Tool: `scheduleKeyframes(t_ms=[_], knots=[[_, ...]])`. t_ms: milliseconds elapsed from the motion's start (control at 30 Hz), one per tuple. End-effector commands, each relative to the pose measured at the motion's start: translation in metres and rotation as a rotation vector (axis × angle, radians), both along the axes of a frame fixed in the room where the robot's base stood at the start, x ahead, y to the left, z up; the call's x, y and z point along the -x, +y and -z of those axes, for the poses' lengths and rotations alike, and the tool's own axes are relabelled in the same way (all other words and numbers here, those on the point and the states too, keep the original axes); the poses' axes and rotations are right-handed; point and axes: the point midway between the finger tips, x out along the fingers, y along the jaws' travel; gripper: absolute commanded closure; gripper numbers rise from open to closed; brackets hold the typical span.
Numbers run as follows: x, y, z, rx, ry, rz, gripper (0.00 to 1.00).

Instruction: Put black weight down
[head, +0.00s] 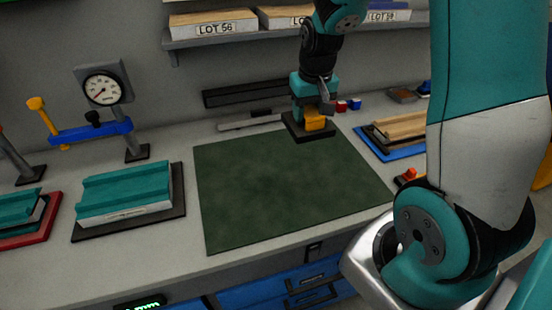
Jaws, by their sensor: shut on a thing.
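The black weight (302,134) is a flat dark block with a yellow-orange handle or block (314,121) on its top. It shows at the back edge of the green mat (270,205), right of the picture's middle. My gripper (316,108) is above it and shut on its yellow-orange part. The weight looks level. I cannot tell whether its underside touches the surface or hangs a little above it. The gripper's fingers partly hide the top of the weight.
The green mat is bare. Left of it, a teal panel block (125,190) lies on a dark tray, beside a dial gauge stand (103,90). Right, wooden pieces (400,127) lie on a blue tray (368,147). Small red and blue cubes (341,106) sit behind. A shelf (230,36) hangs above.

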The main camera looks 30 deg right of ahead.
Motion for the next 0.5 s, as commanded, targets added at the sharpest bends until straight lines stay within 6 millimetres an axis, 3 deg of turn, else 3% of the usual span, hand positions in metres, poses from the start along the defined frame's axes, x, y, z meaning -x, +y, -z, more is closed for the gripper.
scheduleKeyframes(t_ms=[167,500], knots=[[0.001,-0.003,0.012,0.000,0.002,0.005,1.00],[0.002,-0.002,0.088,-0.002,0.005,0.003,1.00]])
